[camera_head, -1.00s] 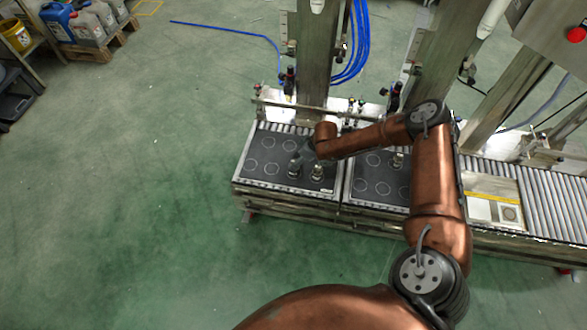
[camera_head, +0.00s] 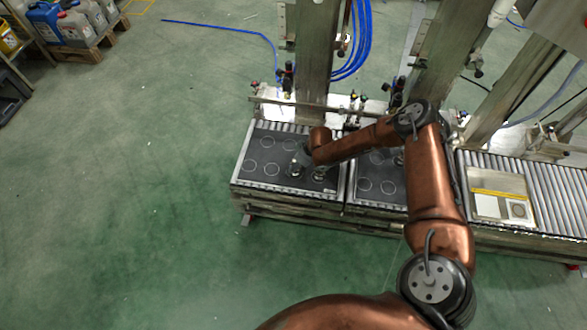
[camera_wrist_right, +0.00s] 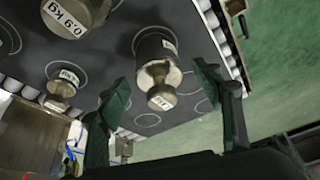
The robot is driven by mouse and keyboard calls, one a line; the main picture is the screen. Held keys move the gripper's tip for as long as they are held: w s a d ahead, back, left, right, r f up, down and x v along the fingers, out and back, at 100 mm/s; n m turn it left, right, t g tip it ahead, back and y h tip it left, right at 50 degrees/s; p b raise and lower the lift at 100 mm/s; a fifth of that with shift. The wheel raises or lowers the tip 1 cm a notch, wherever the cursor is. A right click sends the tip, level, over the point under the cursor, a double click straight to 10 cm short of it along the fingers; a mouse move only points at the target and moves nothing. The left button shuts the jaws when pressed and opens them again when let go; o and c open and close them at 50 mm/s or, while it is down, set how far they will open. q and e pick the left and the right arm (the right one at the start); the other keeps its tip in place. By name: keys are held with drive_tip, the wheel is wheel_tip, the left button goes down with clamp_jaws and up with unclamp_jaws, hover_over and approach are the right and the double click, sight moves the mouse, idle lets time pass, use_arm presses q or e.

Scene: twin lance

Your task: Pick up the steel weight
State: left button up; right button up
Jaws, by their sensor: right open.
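Several steel weights with knobbed tops and white labels stand on a dark mat with white circles. In the right wrist view, one weight (camera_wrist_right: 158,72) is ahead of my right gripper (camera_wrist_right: 172,103), roughly between its open fingers, with no clear contact. Another weight (camera_wrist_right: 75,15) labelled 0.9 kg is at the upper left, and a smaller one (camera_wrist_right: 62,86) is at the left. In the head view, one weight (camera_head: 296,168) shows beside my right gripper (camera_head: 306,156); another (camera_head: 320,174) is partly hidden below the wrist. My left gripper is not in view.
The left mat (camera_head: 262,178) sits in a metal-edged frame on the conveyor. A second circled mat (camera_head: 375,188) lies to its right, partly behind my arm. Steel posts (camera_head: 314,60) rise behind. A roller conveyor (camera_head: 545,190) extends right. Green floor in front is clear.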

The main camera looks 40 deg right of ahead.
drive_tip(key=shift+w+f, duration=0.1)
drive_tip(key=shift+w, duration=0.05)
drive_tip(key=shift+c, duration=0.6)
clamp_jaws()
idle(0.4)
